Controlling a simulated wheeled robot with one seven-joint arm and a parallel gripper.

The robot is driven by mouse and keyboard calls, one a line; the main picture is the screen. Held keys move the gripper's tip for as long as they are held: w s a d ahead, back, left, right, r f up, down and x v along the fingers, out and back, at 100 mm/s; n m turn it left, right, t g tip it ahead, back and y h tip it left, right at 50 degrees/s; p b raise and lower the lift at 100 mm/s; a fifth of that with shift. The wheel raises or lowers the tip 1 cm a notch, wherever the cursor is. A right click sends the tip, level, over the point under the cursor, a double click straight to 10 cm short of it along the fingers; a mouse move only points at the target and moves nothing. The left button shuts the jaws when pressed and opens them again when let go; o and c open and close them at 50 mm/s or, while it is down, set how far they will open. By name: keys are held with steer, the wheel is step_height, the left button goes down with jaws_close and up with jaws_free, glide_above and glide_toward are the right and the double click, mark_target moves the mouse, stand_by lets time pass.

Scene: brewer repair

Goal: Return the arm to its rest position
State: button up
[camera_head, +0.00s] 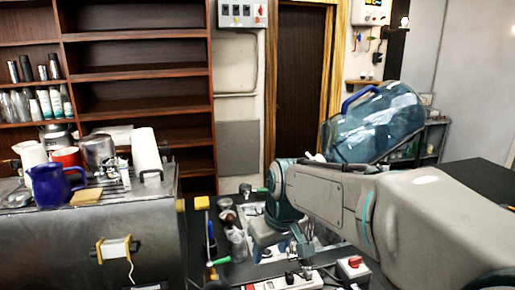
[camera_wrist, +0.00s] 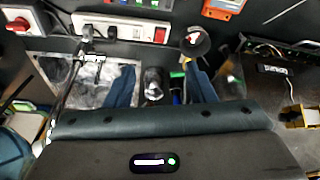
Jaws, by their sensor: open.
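My gripper (camera_wrist: 161,75) is open in the wrist view, with its two dark blue fingers apart. No object is clearly held between them; a small dark and silver item (camera_wrist: 153,80) shows in the gap, and I cannot tell its depth. In the head view my arm reaches in from the lower right, and my gripper (camera_head: 300,245) points down over the cluttered dark worktop. Its fingertips are partly hidden among the things there.
A power strip (camera_head: 285,283) and a red switch box (camera_head: 353,267) lie near my gripper. A metal brewer (camera_head: 90,240) bearing a blue pitcher (camera_head: 55,185) is at left. Shelves (camera_head: 140,75) stand behind.

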steer(key=s+d+f+m, duration=0.2)
steer(key=s+d+m, duration=0.1)
steer(key=s+d, duration=0.3)
steer(key=s+d+f+m+t+h, duration=0.1)
steer(key=s+d+f+m, duration=0.1)
steer(key=s+d, duration=0.4)
steer(key=s, duration=0.3)
steer(key=shift+f+m+h, duration=0.3)
steer(key=shift+m, duration=0.1)
